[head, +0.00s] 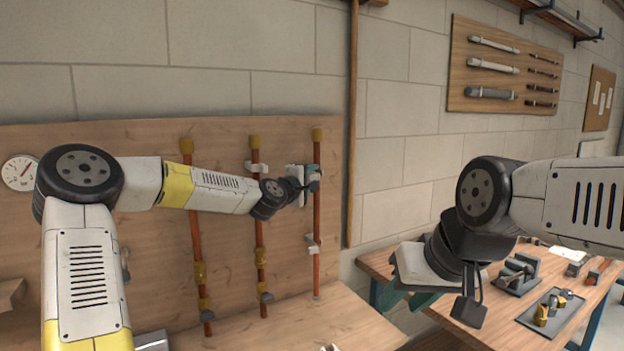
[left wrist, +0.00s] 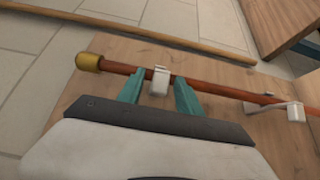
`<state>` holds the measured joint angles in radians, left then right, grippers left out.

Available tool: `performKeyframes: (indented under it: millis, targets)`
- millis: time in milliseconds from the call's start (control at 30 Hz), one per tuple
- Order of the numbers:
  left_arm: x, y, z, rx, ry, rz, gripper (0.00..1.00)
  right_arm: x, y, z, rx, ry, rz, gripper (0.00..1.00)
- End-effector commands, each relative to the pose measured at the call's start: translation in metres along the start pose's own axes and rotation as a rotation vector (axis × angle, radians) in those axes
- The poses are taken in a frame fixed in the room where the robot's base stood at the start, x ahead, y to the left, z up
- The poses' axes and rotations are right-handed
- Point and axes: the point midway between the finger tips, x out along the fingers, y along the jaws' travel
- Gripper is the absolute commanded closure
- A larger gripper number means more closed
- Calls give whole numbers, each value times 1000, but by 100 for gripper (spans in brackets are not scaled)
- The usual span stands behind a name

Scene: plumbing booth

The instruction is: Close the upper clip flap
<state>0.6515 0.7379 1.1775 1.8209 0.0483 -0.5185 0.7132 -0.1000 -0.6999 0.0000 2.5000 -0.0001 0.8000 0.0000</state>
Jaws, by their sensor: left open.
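The right-hand copper pipe (head: 317,215) runs upright on the wooden panel with a brass cap on top. In the left wrist view, the white upper clip (left wrist: 159,82) sits at the pipe (left wrist: 225,91), below its brass cap (left wrist: 89,62). My left gripper (left wrist: 158,92) is open, with one teal finger on each side of this clip. Whether the fingers touch it, and how its flap stands, I cannot tell. In the head view my left gripper (head: 310,178) largely covers the upper clip. The lower clip (head: 313,243) shows further down; it also shows in the wrist view (left wrist: 293,111). My right gripper (head: 408,300) hangs empty, its teal fingers apart.
Two more copper pipes (head: 197,240) (head: 260,235) with brass fittings stand on the panel to the left. A gauge (head: 20,173) is at far left. A workbench (head: 375,262) with fittings and trays stands at right, beneath my right arm.

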Motion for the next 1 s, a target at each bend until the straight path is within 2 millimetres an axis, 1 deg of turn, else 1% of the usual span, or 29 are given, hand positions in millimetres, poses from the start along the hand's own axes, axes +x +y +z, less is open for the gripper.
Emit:
performKeyframes:
  millis: [67, 167, 200, 300, 667, 867, 1000]
  targets:
    - [0, 0, 0, 0, 0, 0, 58, 0, 0, 0, 0, 0, 0, 64]
    - [0, 0, 0, 0, 0, 0, 76, 0, 0, 0, 0, 0, 0, 64]
    - [0, 0, 0, 0, 0, 0, 84, 0, 0, 0, 0, 0, 0, 64]
    - [0, 0, 0, 0, 0, 0, 100, 0, 0, 0, 0, 0, 0, 64]
    - [0, 0, 2, 1, 28, 0, 100, 0, 0, 0, 0, 0, 0, 64]
    - [1, 1, 8, 4, 122, 1, 100, 0, 0, 0, 0, 0, 0, 64]
    - [3, 2, 14, 4, 229, 2, 100, 0, 0, 0, 0, 0, 0, 64]
